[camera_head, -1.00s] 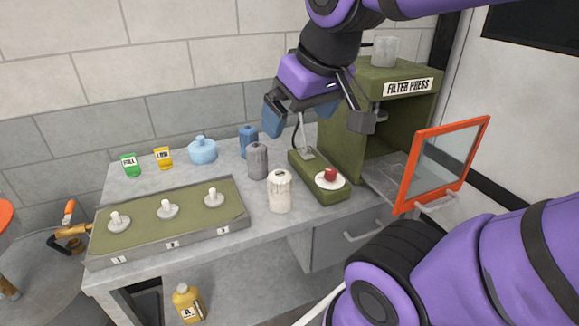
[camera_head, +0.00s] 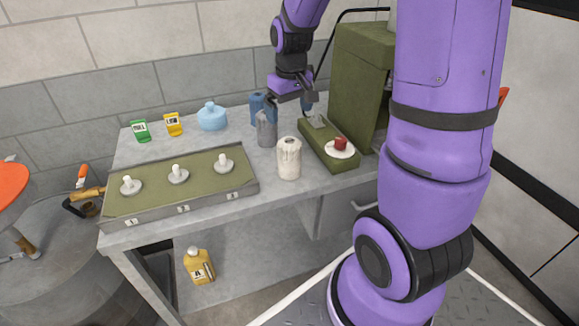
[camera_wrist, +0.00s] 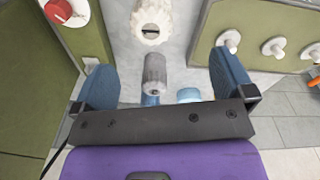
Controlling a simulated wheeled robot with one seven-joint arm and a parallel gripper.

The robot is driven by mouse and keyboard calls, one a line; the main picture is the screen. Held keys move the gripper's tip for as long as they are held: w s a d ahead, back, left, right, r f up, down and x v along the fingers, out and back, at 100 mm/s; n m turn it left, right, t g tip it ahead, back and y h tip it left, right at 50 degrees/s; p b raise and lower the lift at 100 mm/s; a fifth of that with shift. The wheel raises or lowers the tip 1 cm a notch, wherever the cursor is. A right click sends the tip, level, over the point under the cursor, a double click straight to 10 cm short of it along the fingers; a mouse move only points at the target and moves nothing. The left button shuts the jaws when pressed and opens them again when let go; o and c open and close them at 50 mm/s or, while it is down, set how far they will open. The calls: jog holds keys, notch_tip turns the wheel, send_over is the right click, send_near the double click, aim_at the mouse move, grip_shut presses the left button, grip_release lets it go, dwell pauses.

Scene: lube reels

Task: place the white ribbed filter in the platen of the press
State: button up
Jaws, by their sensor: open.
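The white ribbed filter (camera_head: 289,160) stands upright on the bench, right of the tray with pegs. It also shows at the top of the wrist view (camera_wrist: 150,22). My gripper (camera_head: 290,107) is open, low over the back of the bench, behind the white filter and apart from it. In the wrist view its blue fingers (camera_wrist: 165,82) stand wide apart with a grey canister (camera_wrist: 154,72) in the gap, untouched as far as I can tell. The green filter press (camera_head: 352,75) is at the right; its platen and most of its orange door are hidden behind my arm.
The grey canister (camera_head: 266,130) and a blue canister (camera_head: 257,106) stand close to my gripper. A green stand (camera_head: 312,145) with a red-topped white disc (camera_head: 340,147) is right of the white filter. The tray (camera_head: 180,210) holds three pegs. A light-blue jug (camera_head: 212,116) is behind.

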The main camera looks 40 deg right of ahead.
send_near(291, 152)
jog(key=shift+g, duration=0.4)
jog(key=w+d+f, duration=0.1)
jog(key=w+d, duration=0.1)
jog(key=shift+w+d+f, duration=0.15)
jog(key=shift+w+f, duration=0.45)
jog(key=shift+f, duration=5.15)
jog(key=c, duration=1.4)
jog(key=shift+r, duration=0.15)
